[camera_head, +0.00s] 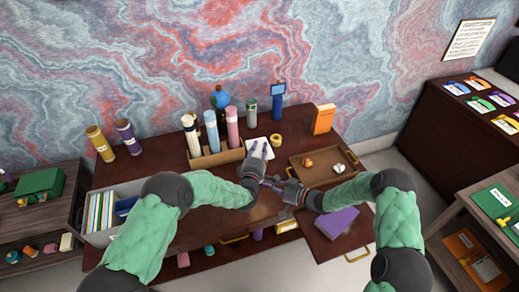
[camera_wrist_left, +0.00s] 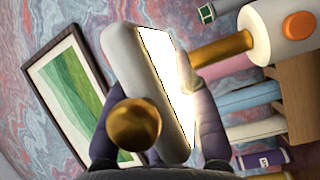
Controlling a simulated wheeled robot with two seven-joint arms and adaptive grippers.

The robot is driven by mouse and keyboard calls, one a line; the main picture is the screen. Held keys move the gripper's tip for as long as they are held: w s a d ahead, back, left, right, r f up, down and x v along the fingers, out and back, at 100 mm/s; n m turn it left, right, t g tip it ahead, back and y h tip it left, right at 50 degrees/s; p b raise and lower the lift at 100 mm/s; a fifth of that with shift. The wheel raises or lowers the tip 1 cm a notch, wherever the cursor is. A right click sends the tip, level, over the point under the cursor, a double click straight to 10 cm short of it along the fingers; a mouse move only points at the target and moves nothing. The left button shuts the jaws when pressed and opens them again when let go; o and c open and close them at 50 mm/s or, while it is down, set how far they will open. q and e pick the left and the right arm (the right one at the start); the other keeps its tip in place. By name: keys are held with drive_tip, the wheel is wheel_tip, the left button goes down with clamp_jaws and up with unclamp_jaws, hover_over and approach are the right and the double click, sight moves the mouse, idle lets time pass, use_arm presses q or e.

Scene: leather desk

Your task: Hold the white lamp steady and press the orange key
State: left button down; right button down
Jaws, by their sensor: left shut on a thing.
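The white lamp (camera_head: 257,143) stands at the middle of the desk, partly hidden by my left gripper in the head view. The left wrist view shows its white head (camera_wrist_left: 145,80) with a bright lit panel, a gold knob (camera_wrist_left: 133,125) and a gold stem (camera_wrist_left: 222,48). The orange key (camera_wrist_left: 299,25) is a round disc on a white part at the upper right there. My left gripper (camera_head: 259,153) is shut on the lamp, one finger on each side. My right gripper (camera_head: 270,183) is close to my left wrist, pointing left; its opening is unclear.
A wooden holder (camera_head: 217,158) with several cylinders stands left of the lamp. A tape roll (camera_head: 276,140), a brown tray (camera_head: 318,178) and an orange box (camera_head: 323,119) are to the right. A purple object (camera_head: 338,222) lies in an open drawer at the front right.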

use_arm(q)
drive_tip(key=c, duration=0.9)
unclamp_jaws()
drive_tip(key=v, duration=1.2)
